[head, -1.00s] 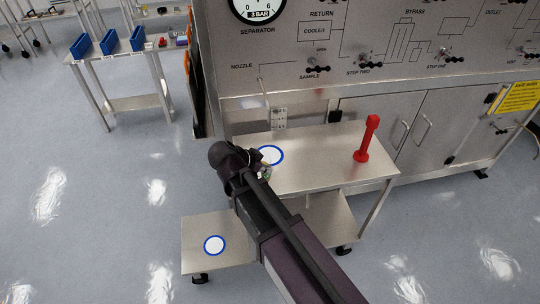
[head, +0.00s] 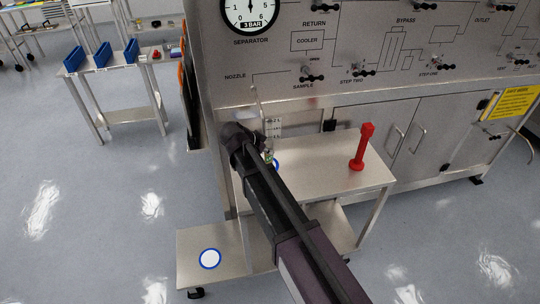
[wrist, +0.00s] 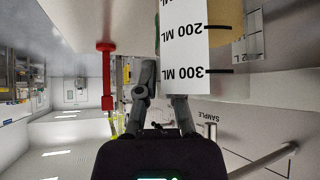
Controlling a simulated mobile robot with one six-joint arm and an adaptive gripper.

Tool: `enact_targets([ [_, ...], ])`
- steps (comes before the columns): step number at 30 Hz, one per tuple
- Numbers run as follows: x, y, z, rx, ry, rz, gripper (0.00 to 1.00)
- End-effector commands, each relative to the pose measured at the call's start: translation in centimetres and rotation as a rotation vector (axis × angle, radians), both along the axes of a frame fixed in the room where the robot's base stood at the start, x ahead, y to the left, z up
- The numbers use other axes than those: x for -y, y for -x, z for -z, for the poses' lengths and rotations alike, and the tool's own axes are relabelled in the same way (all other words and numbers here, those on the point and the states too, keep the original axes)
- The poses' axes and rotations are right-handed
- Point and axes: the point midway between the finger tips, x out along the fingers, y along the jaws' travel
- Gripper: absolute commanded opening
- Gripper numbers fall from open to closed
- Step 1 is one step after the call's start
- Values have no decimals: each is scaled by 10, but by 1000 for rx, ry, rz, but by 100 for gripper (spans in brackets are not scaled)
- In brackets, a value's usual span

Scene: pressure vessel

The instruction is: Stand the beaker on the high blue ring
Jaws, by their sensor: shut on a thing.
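My gripper (head: 266,154) is over the back left part of the small steel table's top in the head view. In the wrist view my gripper (wrist: 162,92) is shut on the beaker (wrist: 185,45), which has a white label marked 200 ML and 300 ML and amber content. The label is upside down in that view, as is the red post, so the beaker looks upright. The head view hides most of the beaker. The high blue ring (head: 276,165) is mostly covered by my gripper; whether the beaker touches it I cannot tell.
A second blue ring (head: 210,259) lies on the low shelf. A red post (head: 362,147) stands on the right of the steel table top (head: 325,175). The steel panel (head: 400,50) rises behind, with a white scale (head: 273,126) near the nozzle. Blue bins (head: 102,54) stand far left.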

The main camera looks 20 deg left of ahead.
Motion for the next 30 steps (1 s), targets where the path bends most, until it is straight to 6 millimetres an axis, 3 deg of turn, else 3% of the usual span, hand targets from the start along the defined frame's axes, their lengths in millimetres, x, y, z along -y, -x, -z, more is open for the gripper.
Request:
enact_targets([
  [3,-2,-8,1,0,0,0,0],
  [16,-2,-11,1,0,0,0,0],
  [21,-5,-26,3,0,1,1,0],
  [30,-3,-22,31,0,0,0,0],
])
